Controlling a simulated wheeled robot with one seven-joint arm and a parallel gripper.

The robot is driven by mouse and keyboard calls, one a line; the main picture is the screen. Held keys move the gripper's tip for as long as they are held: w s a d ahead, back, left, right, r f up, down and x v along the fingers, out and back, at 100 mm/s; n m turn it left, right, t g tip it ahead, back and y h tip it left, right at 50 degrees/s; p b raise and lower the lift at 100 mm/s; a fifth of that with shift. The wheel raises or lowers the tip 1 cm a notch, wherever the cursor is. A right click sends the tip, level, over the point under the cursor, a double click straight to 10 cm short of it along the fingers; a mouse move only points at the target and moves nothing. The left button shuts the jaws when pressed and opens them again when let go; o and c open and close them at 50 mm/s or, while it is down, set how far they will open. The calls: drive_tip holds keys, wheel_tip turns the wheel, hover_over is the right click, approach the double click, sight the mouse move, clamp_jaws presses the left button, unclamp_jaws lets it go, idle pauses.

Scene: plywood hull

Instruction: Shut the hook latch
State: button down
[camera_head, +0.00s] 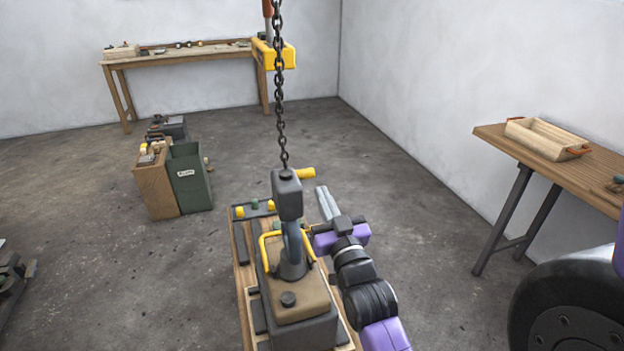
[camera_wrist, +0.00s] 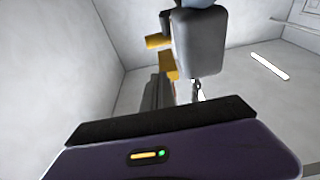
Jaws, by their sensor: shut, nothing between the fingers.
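A dark grey hook block (camera_head: 287,195) hangs on a chain (camera_head: 280,90) above a machine (camera_head: 300,300) with yellow handles. It shows large in the wrist view (camera_wrist: 197,45). A yellow lever (camera_head: 304,173) stands out to the right near the block's top; I cannot tell whether it belongs to the latch. In the wrist view the fingers (camera_wrist: 156,88) show beside yellow parts (camera_wrist: 167,65).
The machine stands on a wooden pallet (camera_head: 240,243). A wooden bench (camera_head: 490,132) with a tray (camera_head: 547,139) is at the right. Boxes (camera_head: 188,178) stand on the floor at the left. A workbench (camera_head: 185,57) is against the back wall. Floor right of my arm is clear.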

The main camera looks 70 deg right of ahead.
drive_tip(key=w+d+f+p, duration=0.1)
drive_tip(key=w+d, duration=0.4)
drive_tip(key=d, duration=0.1)
drive_tip(key=shift+w+d, duration=0.2)
drive_tip(key=shift+w, duration=0.05)
drive_tip(key=p, duration=0.2)
drive_tip(key=g+y+p, duration=0.1)
drive_tip(key=p, duration=0.1)
drive_tip(key=shift+w+d+r, duration=0.25)
drive_tip(key=shift+d+r, duration=0.05)
drive_tip(key=shift+r, duration=0.05)
drive_tip(key=shift+f, duration=0.15)
drive_tip(key=shift+p, duration=0.3)
